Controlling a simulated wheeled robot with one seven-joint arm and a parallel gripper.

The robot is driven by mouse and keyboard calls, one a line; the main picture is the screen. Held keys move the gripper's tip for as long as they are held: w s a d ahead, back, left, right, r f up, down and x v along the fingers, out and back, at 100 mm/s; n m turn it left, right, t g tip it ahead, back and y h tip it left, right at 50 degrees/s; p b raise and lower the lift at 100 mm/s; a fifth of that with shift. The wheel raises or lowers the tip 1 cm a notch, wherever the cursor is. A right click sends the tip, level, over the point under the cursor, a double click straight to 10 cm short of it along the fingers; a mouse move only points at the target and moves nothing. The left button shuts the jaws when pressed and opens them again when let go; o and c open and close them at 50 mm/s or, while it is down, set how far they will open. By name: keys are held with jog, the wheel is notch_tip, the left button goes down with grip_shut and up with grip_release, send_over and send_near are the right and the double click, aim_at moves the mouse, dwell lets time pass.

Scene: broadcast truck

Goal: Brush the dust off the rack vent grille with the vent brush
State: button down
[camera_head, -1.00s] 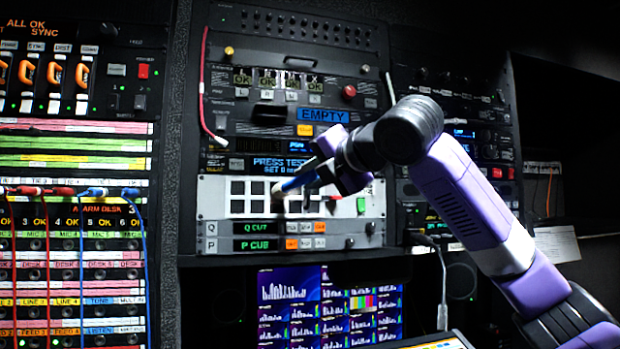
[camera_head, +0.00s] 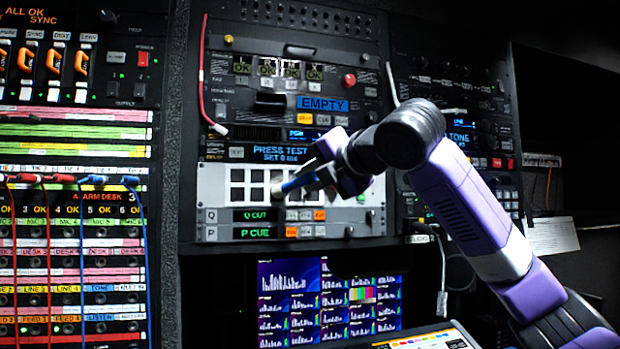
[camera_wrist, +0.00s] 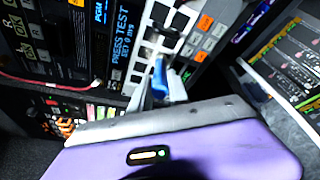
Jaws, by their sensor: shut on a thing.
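The vent brush (camera_head: 297,183) has a blue handle and a pale tip, and it points left from my gripper (camera_head: 322,176). My gripper is shut on the handle. The brush also shows in the wrist view (camera_wrist: 159,80). What looks like the rack vent grille (camera_head: 237,186) is a pale panel with two rows of square openings. It also shows in the wrist view (camera_wrist: 172,20). The brush tip lies over the grille's middle openings; I cannot tell whether it touches. My gripper and arm hide the panel's right part. Dust is too small to make out.
A "PRESS TEST" display (camera_head: 275,154) sits just above the grille. Button rows marked Q CUT and P CUE (camera_head: 255,233) sit below it. A red cable (camera_head: 203,80) hangs at the upper left. A monitor (camera_head: 290,300) is below, and a tablet (camera_head: 440,340) is at the lower right.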

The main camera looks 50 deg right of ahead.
jog(key=shift+w+r+p, duration=0.1)
jog(key=shift+r+p, duration=1.2)
jog(key=shift+r, duration=0.5)
jog(key=shift+s+d+f+b, duration=0.6)
jog(key=shift+d+f+b, duration=0.5)
jog(key=shift+f, duration=1.05)
jog(key=r+p, duration=0.3)
jog(key=r, duration=0.1)
jog(key=shift+a+p, duration=0.2)
jog(key=shift+p, duration=0.2)
jog(key=shift+s, duration=0.1)
jog(key=shift+s+a+b, duration=0.2)
jog(key=shift+s+a, duration=0.35)
jog(key=shift+s, duration=0.25)
jog(key=shift+s+a+b, duration=0.2)
jog(key=shift+s+a, duration=0.4)
jog(key=shift+s, duration=0.25)
jog(key=shift+s+a+b, duration=0.2)
jog(key=shift+s+a, duration=0.35)
jog(key=shift+s, duration=0.35)
